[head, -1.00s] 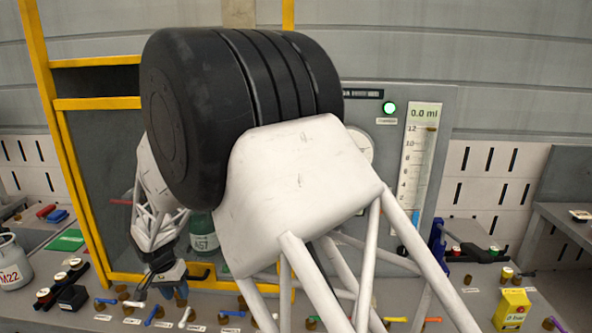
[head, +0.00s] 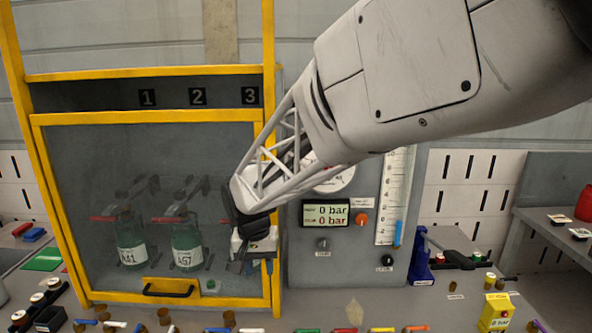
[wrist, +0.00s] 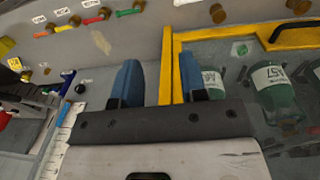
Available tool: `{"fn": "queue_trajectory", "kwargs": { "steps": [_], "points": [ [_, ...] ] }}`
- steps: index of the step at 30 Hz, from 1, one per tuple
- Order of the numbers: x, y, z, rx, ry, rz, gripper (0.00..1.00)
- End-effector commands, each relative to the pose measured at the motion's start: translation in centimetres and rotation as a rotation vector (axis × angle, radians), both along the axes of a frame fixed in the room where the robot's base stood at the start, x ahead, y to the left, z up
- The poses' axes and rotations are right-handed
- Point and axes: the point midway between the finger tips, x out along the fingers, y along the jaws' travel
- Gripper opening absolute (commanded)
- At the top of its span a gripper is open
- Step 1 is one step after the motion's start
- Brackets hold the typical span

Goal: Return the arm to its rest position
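My gripper (head: 254,264) hangs in front of the right edge of the yellow-framed cabinet (head: 190,117), fingers pointing down. In the wrist view my gripper (wrist: 160,84) shows two blue fingers well apart, with nothing between them. My arm reaches in from the upper right in the head view, bent downward at the wrist. The cabinet door looks closed. A third green cylinder (wrist: 212,82) shows partly behind a finger in the wrist view.
A gauge panel with a pressure display (head: 326,214) stands right of the gripper. Several coloured valve handles line the bench front. A yellow box (head: 497,310) sits at the front right, and a blue holder (head: 421,255) stands beside the panel.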

Motion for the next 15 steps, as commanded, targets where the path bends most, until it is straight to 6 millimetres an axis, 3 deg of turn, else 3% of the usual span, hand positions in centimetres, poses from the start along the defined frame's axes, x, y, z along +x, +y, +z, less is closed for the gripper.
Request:
{"fn": "queue_trajectory", "kwargs": {
  "steps": [3, 15],
  "points": [
    [-1.7, -3.7, 1.7, 0.013, -0.015, -0.005, 0.39],
    [-8.5, -13.9, 5.3, 0.044, -0.063, -0.003, 0.39]
  ]
}}
